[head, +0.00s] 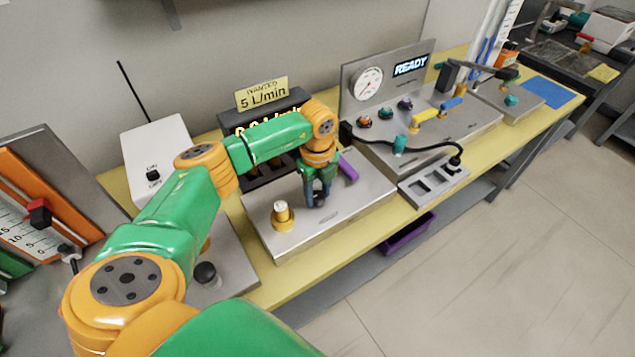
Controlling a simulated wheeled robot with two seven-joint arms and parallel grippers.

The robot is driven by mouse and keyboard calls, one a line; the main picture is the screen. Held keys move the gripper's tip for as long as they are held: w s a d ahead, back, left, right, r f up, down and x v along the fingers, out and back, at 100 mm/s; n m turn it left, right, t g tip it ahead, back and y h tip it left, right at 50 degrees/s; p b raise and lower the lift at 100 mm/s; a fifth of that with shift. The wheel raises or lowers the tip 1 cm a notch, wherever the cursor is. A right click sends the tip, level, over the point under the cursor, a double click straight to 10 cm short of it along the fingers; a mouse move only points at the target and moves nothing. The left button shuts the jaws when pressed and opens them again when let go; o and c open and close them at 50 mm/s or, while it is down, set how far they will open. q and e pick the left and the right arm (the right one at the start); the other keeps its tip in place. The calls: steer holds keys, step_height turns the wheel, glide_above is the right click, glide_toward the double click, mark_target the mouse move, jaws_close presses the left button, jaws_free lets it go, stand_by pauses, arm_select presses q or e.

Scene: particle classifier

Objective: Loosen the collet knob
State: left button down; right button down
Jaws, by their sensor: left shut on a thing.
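My left gripper (317,196) points down over the steel plate (350,205) in the middle of the bench. Its fingers are shut on a small dark thing, which looks like the collet knob but is mostly hidden by the fingers. A purple handle (347,168) is just behind and to the right of the gripper. A brass fitting with a pale top (282,214) stands upright on the same plate, to the left of the gripper and apart from it. My right gripper is not in view.
A dark display box with a "5 L/min" sign (262,94) stands behind my forearm. To the right are a gauge panel reading READY (388,80), coloured knobs, a black cable (430,147) and a slotted tray (433,185). A white box (157,150) stands left. The front floor is clear.

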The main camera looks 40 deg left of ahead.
mark_target(318, 196)
arm_select(q)
steer(key=shift+s+d+f, duration=0.1)
steer(key=shift+f, duration=0.05)
steer(key=shift+c, duration=1.8)
jaws_free()
step_height(318, 196, up, 7)
steer(key=shift+r+b, duration=0.15)
steer(key=shift+b, duration=0.55)
